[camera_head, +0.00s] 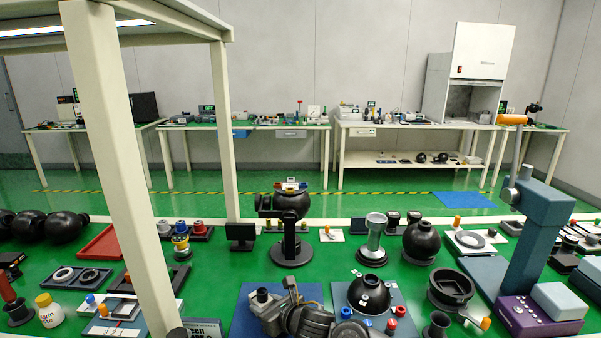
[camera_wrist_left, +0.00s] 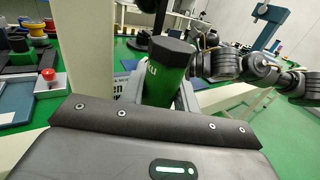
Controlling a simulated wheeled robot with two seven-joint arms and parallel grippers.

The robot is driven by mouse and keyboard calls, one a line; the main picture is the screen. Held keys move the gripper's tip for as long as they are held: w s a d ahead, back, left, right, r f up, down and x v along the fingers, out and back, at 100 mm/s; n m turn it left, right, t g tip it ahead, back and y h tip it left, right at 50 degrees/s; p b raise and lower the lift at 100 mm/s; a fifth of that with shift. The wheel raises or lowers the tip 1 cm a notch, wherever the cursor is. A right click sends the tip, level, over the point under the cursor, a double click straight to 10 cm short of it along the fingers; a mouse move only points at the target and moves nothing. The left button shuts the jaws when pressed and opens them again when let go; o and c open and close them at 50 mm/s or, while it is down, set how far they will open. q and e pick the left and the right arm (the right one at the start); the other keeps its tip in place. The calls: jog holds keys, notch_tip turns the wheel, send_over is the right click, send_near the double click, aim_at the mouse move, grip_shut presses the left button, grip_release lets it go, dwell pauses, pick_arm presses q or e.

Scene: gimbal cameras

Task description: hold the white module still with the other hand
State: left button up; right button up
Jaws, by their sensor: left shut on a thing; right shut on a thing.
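I cannot pick out the white module with certainty; small white pieces (camera_head: 364,296) sit on a black dome (camera_head: 380,287) on a blue-grey mat in the head view. My right gripper (camera_head: 280,308) is at the bottom middle, over a dark blue mat, shut on a small dark piece (camera_head: 262,296) that its own parts largely hide. My left gripper (camera_wrist_left: 167,95) is shut on a green cylinder (camera_wrist_left: 160,84) with a black faceted cap in the left wrist view. The cylinder looks slightly tilted there, and its lower part is hidden by the gripper body.
A pale post (camera_head: 120,150) of a shelf frame rises at the left front. A black gimbal stand (camera_head: 291,248) with coloured pieces on top stands behind my right gripper. The green bench is crowded, with small gaps.

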pick_arm(q)
jog(key=w+d+r+n+t+y, duration=0.1)
jog(key=w+d+r, duration=0.55)
jog(key=w, duration=0.25)
jog(key=w+d+r+n+y, duration=0.1)
jog(key=w+d+r, duration=0.4)
jog(key=w+d, duration=0.35)
notch_tip(320, 180, down, 7)
jog(key=shift+w+a+r, duration=0.15)
jog(key=shift+w+a, duration=0.1)
jog(key=shift+w, duration=0.15)
jog(key=shift+f, duration=0.6)
jog(key=shift+f, duration=0.15)
dwell(0.4)
jog(key=shift+s+d+f+y, duration=0.1)
jog(key=shift+s+f+y, duration=0.05)
jog(key=shift+f+y, duration=0.2)
dwell(0.9)
jog(key=shift+d, duration=0.15)
dwell(2.9)
